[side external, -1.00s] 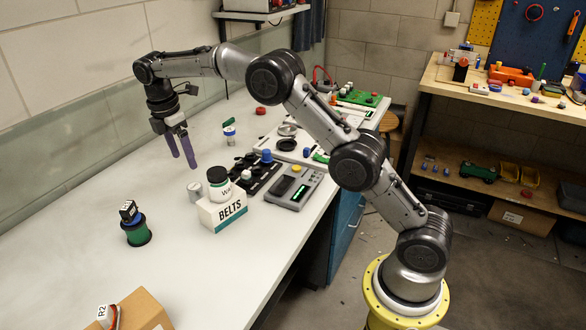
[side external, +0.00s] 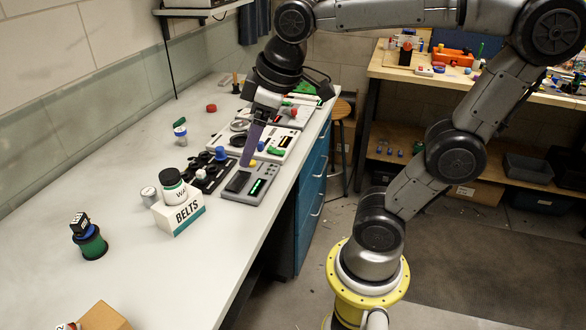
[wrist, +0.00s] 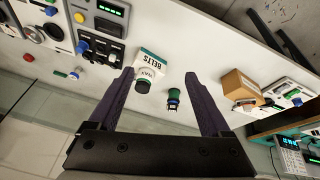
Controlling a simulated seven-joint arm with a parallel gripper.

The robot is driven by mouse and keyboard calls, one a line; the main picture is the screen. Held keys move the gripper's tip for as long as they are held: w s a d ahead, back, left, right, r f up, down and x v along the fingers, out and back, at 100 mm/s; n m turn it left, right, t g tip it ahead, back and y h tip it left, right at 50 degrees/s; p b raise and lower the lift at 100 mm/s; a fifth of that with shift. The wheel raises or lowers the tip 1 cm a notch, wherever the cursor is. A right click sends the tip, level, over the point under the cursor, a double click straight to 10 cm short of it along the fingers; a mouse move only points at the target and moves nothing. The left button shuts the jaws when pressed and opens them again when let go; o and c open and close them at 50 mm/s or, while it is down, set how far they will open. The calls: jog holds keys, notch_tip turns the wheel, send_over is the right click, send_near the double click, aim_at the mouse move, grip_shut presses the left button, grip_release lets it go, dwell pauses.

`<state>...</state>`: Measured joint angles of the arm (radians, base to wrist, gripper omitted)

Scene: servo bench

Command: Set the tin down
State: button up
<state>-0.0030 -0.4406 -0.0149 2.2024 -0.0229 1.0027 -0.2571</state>
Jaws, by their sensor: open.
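The tin, white with a dark lid and a label partly reading "WA", (side external: 175,191) stands upright on top of the white BELTS box (side external: 183,217) in the side view. In the wrist view the tin (wrist: 148,75) appears near the left finger, beside the BELTS box (wrist: 153,58). My gripper (side external: 247,160) is open and empty, its purple fingers pointing down. It is up and to the right of the tin, over or near the grey meter (side external: 256,176), clear of the tin. In the wrist view my gripper (wrist: 159,77) shows both fingers spread apart.
A silver cylinder (side external: 149,196) stands just left of the BELTS box. A green spool with a black block on it (side external: 91,245) is further left, and a cardboard box (side external: 103,318) is at the front. Panels with knobs lie behind. Bare bench lies between the spool and box.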

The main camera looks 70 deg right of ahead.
jog(key=shift+o, duration=0.4)
jog(key=s+f+m+t, duration=0.1)
jog(key=s+f+m, duration=0.2)
jog(key=s, duration=0.4)
jog(key=shift+s+a+f, duration=0.2)
jog(key=shift+s+f, duration=0.15)
jog(key=shift+f, duration=0.55)
